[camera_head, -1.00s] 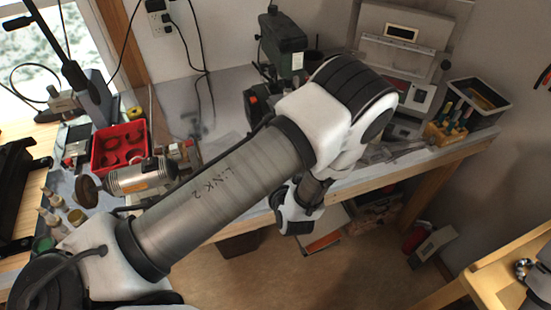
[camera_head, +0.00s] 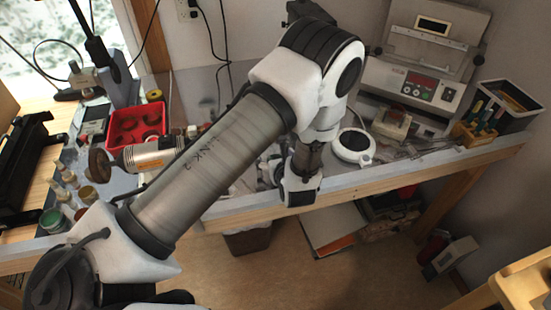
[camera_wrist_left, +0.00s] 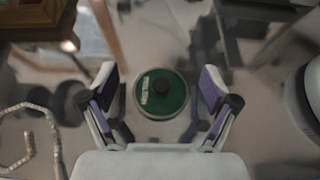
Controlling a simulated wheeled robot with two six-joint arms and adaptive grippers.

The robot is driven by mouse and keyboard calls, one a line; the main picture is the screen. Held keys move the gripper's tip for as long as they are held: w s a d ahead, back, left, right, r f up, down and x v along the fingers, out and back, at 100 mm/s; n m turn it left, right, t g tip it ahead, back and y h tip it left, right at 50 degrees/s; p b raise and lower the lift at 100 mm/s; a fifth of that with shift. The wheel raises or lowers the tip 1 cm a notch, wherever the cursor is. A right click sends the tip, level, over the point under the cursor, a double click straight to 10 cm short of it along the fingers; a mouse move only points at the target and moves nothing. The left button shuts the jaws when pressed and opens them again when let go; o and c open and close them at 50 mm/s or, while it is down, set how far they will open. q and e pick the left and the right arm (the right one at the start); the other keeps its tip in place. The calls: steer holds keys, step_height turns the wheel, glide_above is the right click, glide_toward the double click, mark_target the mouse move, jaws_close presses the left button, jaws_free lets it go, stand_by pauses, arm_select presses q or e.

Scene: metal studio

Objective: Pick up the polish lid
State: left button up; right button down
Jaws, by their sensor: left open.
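The polish lid (camera_wrist_left: 175,97) is a round green disc with a dark knob in its middle and a pale label at its left. It shows in the left wrist view, lying flat on the blurred bench surface. My left gripper (camera_wrist_left: 160,76) is open, with one finger on each side of the lid and a visible gap at both sides. I cannot tell how high the fingers are above the bench. In the head view my left wrist hangs over the bench's front edge area, and the lid and fingertips cannot be made out there. My right gripper is not in view.
A white round device (camera_head: 352,146) stands right of my wrist, and its edge shows in the wrist view (camera_wrist_left: 312,92). A chain (camera_wrist_left: 30,133) lies at lower left there. A red tray (camera_head: 137,123), a machine (camera_head: 432,70) and a black bin (camera_head: 511,100) occupy the bench.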

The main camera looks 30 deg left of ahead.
arm_select(q)
steer(key=shift+d, duration=0.2)
steer(key=c, duration=0.5)
steer(key=shift+s+r, duration=0.1)
steer(key=c, duration=0.4)
